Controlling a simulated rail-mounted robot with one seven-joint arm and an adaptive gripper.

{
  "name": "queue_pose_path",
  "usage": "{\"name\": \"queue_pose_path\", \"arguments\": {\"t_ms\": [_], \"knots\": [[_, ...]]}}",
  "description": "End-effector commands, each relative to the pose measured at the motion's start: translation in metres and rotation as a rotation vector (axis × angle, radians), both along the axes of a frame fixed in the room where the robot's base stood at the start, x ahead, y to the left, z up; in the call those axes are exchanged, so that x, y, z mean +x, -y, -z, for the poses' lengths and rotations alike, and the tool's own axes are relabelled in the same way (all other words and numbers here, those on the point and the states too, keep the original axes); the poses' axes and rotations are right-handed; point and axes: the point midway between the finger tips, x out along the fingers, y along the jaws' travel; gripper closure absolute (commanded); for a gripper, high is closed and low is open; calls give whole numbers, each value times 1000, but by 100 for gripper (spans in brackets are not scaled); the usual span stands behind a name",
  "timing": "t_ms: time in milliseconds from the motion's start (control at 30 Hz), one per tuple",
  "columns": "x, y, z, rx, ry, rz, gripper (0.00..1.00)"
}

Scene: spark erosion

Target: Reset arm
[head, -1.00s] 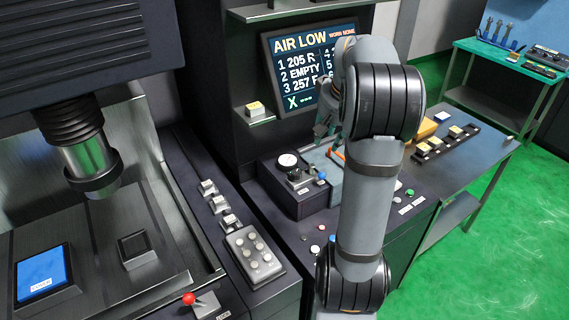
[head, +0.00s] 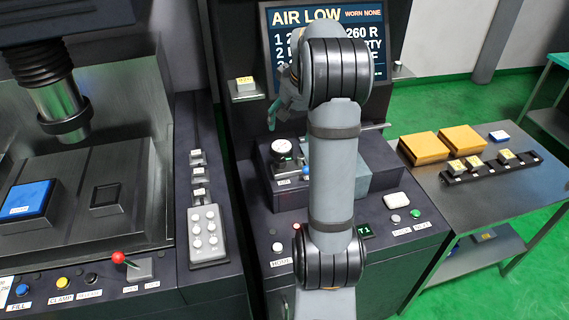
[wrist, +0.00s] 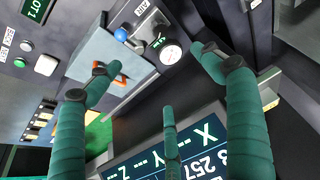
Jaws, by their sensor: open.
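My gripper (wrist: 155,75) has three green padded fingers, spread apart with nothing between them in the wrist view. In the head view my arm stands upright in the right middle, and part of my gripper (head: 283,95) shows left of its upper link, in front of the screen (head: 283,50) reading AIR LOW. The wrist view shows a light blue-grey block (wrist: 105,50) with an orange handle partly behind a finger. A round gauge (wrist: 170,55) and a blue knob (wrist: 121,34) are beside it. My arm hides part of the block and screen in the head view.
The machine bed (head: 130,215) with a blue pad (head: 28,198) is at left. A keypad (head: 207,236) sits on its ledge. At right, a side table (head: 500,195) holds yellow boxes (head: 424,148) and a black rack (head: 489,168). Green floor lies beyond.

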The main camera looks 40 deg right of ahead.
Motion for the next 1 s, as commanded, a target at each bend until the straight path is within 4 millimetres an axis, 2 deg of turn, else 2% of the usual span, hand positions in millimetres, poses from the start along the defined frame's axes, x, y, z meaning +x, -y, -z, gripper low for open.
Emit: {"name": "queue_pose_path", "arguments": {"t_ms": [300, 733, 867, 1000], "knots": [[1, 1, 2, -1, 2, 1, 0], [1, 1, 1, -1, 2, 1, 0], [-2, 0, -10, -1, 2, 1, 0], [-11, -4, -36, -2, 4, 2, 0]]}}
